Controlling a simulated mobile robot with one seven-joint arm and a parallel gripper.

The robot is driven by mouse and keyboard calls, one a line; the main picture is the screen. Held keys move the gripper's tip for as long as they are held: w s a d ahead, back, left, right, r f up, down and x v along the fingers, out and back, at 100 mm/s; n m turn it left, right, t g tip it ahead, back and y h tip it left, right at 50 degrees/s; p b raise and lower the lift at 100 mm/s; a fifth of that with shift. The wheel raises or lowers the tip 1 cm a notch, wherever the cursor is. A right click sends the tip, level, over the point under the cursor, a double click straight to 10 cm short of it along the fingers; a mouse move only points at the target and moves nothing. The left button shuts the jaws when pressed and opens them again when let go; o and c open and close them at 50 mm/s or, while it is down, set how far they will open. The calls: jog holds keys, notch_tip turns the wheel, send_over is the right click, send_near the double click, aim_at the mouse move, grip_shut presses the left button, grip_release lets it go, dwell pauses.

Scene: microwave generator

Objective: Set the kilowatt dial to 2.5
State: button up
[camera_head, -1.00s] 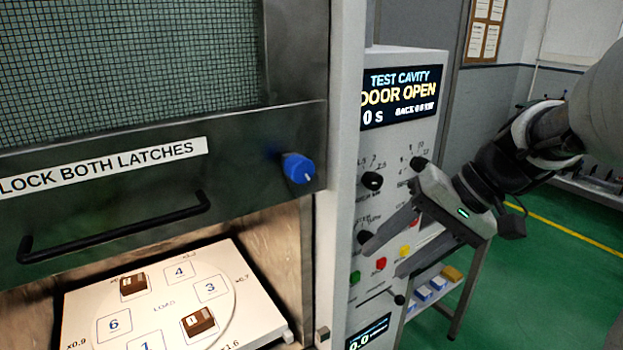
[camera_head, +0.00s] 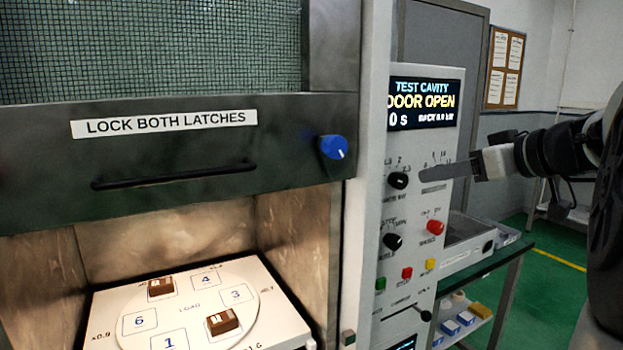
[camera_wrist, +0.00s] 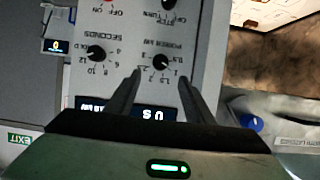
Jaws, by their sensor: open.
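The kilowatt dial is a black knob (camera_head: 398,180) on the upper part of the white control panel. In the wrist view the panel appears upside down, and the power dial (camera_wrist: 162,62) lies between and just beyond my fingertips. Printed numbers surround it; its exact setting is too small to tell. My gripper (camera_head: 424,180) is to the right of this dial in the head view, level with it, fingers pointing left. In the wrist view my gripper (camera_wrist: 160,77) has its fingers apart, with nothing held. Contact with the dial is not visible.
The seconds dial (camera_wrist: 96,52) sits beside the power dial. Below are another black knob (camera_head: 392,241), a red knob (camera_head: 435,227) and small buttons. The display (camera_head: 425,101) reads DOOR OPEN. A blue latch knob (camera_head: 333,147) is left of the panel.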

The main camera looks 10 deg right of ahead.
aim_at(403, 181)
jog(key=x, duration=1.1)
jog(key=shift+a, duration=0.1)
jog(key=c, duration=1)
jog(key=shift+f, duration=0.1)
jog(key=shift+c, duration=0.2)
